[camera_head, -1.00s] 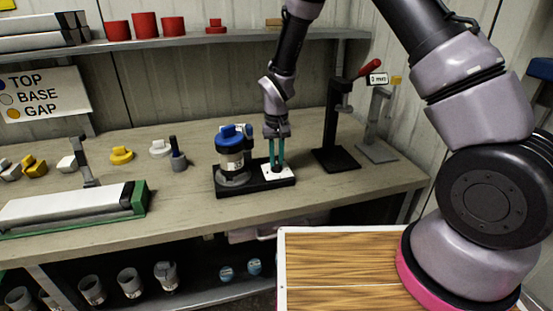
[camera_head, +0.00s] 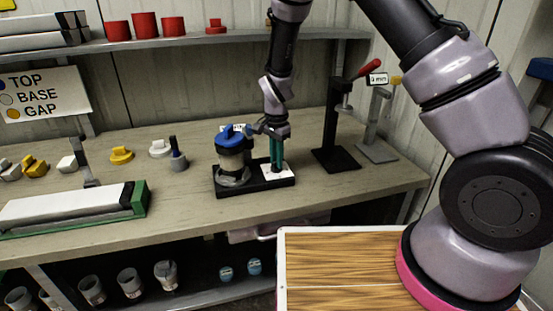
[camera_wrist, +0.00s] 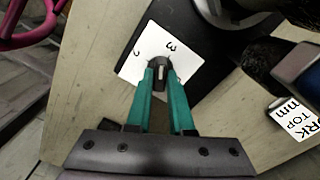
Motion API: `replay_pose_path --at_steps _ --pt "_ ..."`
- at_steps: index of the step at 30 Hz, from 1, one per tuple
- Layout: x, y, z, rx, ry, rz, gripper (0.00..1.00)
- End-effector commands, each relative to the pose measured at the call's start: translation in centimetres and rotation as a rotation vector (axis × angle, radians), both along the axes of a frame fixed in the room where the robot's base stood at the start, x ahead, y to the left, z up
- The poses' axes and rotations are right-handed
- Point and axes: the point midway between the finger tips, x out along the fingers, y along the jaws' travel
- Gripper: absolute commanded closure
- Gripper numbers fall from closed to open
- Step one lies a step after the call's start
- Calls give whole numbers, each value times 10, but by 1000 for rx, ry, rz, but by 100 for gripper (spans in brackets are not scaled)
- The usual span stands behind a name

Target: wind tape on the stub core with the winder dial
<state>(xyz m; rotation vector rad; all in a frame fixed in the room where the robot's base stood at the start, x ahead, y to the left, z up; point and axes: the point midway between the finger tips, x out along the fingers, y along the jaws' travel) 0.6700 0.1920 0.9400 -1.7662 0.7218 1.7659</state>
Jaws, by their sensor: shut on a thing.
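The winder is a black base (camera_head: 253,187) on the bench. At its left end stands the stub core, a clear-grey cylinder (camera_head: 231,163) with a blue cap (camera_head: 230,139). At its right end is a white dial plate (camera_head: 284,173) with a dark knob (camera_wrist: 160,74); the plate's digits show in the wrist view (camera_wrist: 183,63). My gripper (camera_head: 277,164) points down over the dial, its two teal fingers closed around the knob. In the wrist view the fingertips (camera_wrist: 159,72) meet on the knob. Any tape on the core is too small to tell.
A black stand with a red lever (camera_head: 337,158) is just right of the winder. A white block in a green tray (camera_head: 72,208) lies at left. Yellow, white and grey pieces sit behind it. A white card with print (camera_wrist: 294,120) shows in the wrist view.

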Motion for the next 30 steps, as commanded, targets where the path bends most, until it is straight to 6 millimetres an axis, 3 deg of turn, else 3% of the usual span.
replay_pose_path --at_steps 15,30 --pt "0 1 0 0 -1 -397 100" --pt "0 0 0 1 -1 -515 100"
